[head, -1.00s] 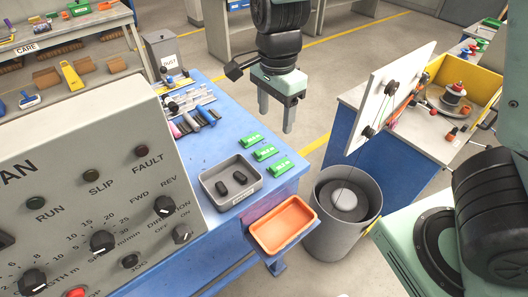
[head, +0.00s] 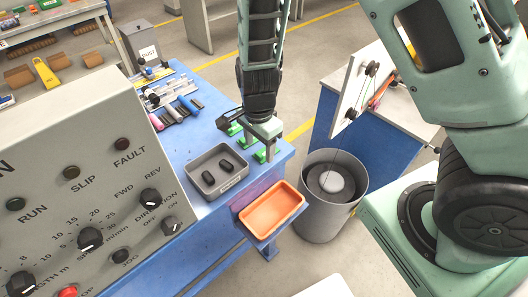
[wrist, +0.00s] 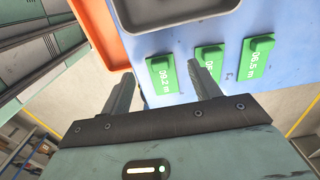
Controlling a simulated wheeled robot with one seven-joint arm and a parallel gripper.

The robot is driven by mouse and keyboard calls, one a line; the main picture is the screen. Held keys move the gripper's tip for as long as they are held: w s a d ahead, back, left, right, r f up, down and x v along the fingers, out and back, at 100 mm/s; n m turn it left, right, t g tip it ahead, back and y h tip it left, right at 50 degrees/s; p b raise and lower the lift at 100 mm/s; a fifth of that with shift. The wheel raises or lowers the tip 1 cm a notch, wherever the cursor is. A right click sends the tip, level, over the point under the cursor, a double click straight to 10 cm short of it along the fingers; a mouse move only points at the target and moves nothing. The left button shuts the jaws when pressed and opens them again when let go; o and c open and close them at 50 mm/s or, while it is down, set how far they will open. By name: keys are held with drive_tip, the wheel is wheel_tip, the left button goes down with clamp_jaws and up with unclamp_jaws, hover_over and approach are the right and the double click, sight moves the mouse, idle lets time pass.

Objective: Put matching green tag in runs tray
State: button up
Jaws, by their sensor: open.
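Several green tags lie on the blue bench. In the wrist view one tag (wrist: 161,80) reads 09.2 m, a middle tag (wrist: 210,60) is partly covered by a finger, and another (wrist: 257,57) reads 06.5 m. In the head view my arm partly hides the tags (head: 235,128). My gripper (head: 262,147) is open and low over the tags; in the wrist view the 09.2 m tag shows between its fingers (wrist: 160,74). A grey tray (head: 230,183) with two dark pieces and an unreadable front label stands beside them. An orange tray (head: 271,212) at the bench's front is empty.
A grey control panel (head: 90,170) fills the left. A grey bin (head: 322,223) stands on the floor right of the orange tray. A white board (head: 352,92) stands on the right-hand bench. Tools and rollers (head: 175,108) lie on the blue bench behind the tags.

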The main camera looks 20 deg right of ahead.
drive_tip(key=shift+f, duration=1.2)
drive_tip(key=c, duration=1.1)
